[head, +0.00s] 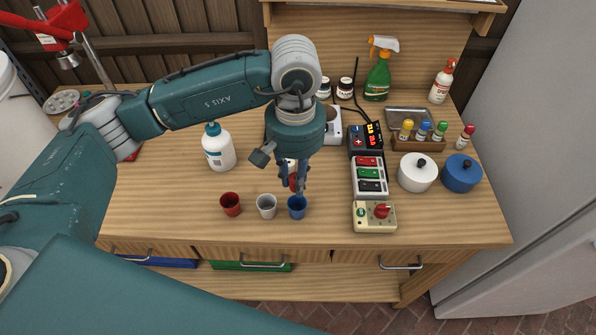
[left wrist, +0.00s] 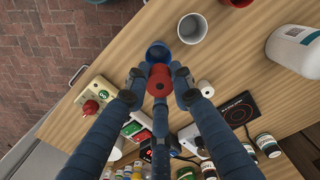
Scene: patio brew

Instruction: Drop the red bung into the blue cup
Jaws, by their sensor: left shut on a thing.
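My left gripper (head: 296,188) points down over the bench and is shut on the red bung (head: 293,182), which is partly hidden by the fingers. In the left wrist view the red bung (left wrist: 159,80) sits between the fingertips. The blue cup (head: 297,208) stands on the bench just below and in front of the fingertips. In the left wrist view the blue cup (left wrist: 156,53) shows partly behind the bung, apart from it. My right gripper is out of view.
A white cup (head: 266,206) and a red cup (head: 231,205) stand left of the blue cup. A white bottle (head: 218,147) is behind them. A box with a red knob (head: 374,216) and a block with colored switches (head: 369,177) stand to the right. The front bench strip is clear.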

